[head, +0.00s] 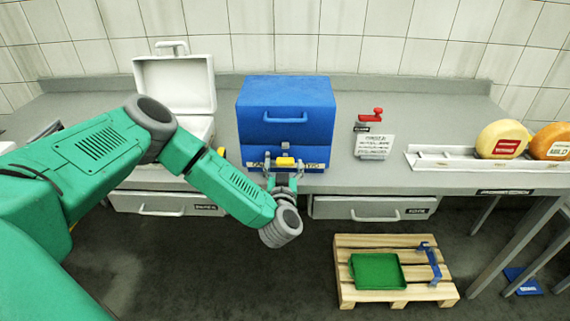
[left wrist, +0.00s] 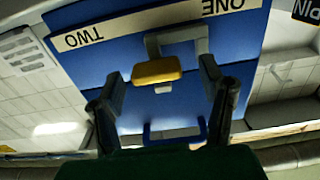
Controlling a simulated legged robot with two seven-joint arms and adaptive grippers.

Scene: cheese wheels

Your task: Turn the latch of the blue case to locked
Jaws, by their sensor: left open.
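The blue case (head: 285,110) stands on the grey counter with its front facing me and a blue handle on it. Its yellow latch (head: 285,161) sits low on the front, over a pale strip with lettering. In the left wrist view the latch (left wrist: 157,71) shows as a yellow block, with the words ONE and TWO upside down on the strip. My left gripper (head: 284,171) is in front of the latch, its fingers spread to either side. In the left wrist view the gripper (left wrist: 163,82) is open, and contact with the latch cannot be told. My right gripper is not in view.
An open white case (head: 175,85) stands left of the blue case. A red-handled lever (head: 371,115) and a sign (head: 374,146) are to the right, then a white rack (head: 440,160) with cheese wheels. A pallet (head: 370,295) with a green tray (head: 378,271) lies below.

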